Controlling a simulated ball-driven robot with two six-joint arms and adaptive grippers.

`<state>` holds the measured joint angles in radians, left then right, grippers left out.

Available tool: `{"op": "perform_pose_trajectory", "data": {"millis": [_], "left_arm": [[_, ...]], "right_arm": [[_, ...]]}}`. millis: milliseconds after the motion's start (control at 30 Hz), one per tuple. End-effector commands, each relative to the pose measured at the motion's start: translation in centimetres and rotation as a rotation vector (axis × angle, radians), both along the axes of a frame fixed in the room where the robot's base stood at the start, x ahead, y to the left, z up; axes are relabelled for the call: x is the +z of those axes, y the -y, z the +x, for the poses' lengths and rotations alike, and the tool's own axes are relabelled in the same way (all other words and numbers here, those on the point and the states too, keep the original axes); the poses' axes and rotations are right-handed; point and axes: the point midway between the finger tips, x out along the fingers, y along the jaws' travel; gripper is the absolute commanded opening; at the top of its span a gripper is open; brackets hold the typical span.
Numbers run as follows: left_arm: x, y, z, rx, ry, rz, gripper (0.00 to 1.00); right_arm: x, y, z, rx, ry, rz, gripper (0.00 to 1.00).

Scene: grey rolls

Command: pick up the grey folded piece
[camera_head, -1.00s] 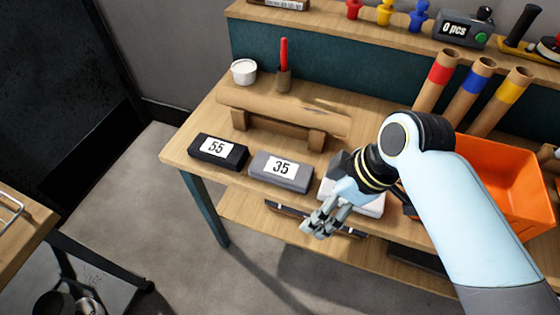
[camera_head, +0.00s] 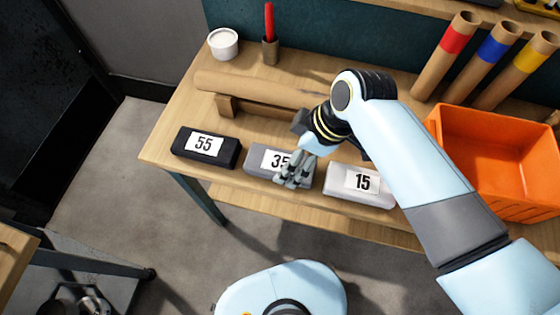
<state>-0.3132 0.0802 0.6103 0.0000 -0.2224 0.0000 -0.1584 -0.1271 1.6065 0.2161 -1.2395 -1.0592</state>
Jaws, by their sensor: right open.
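The grey folded piece (camera_head: 256,168), a block with a white label reading 35, lies near the front edge of the wooden table (camera_head: 165,140), between a black piece (camera_head: 222,157) labelled 55 and a white piece (camera_head: 345,193) labelled 15. My right gripper (camera_head: 291,183) is open, its fingers pointing down in front of the grey piece's right half and hiding part of it and its label. Whether the fingers touch the piece, I cannot tell. My left gripper is not in view.
A long brown roll (camera_head: 245,86) rests on a wooden stand behind the pieces. A white cup (camera_head: 223,43) and a small holder (camera_head: 270,50) with a red stick stand at the back left. An orange bin (camera_head: 490,150) and several cardboard tubes (camera_head: 446,55) are at the right.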

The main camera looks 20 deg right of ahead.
Motion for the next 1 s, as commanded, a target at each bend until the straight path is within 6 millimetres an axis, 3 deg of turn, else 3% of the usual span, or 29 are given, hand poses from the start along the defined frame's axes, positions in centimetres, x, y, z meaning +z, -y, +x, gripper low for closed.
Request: {"op": "perform_pose_trajectory", "data": {"millis": [133,400,667,1000], "left_arm": [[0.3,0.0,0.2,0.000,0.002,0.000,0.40],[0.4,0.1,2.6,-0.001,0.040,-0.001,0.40],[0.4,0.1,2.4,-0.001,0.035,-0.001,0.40],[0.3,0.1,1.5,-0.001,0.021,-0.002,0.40]], "right_arm": [[-1.2,-1.0,0.2,0.001,-0.003,0.003,0.94],[-4.4,-2.5,0.9,0.001,0.000,0.000,0.94],[-4.6,-2.6,0.9,0.000,0.000,0.000,0.94],[-4.6,-2.6,0.9,0.000,0.000,0.000,0.50]]}}
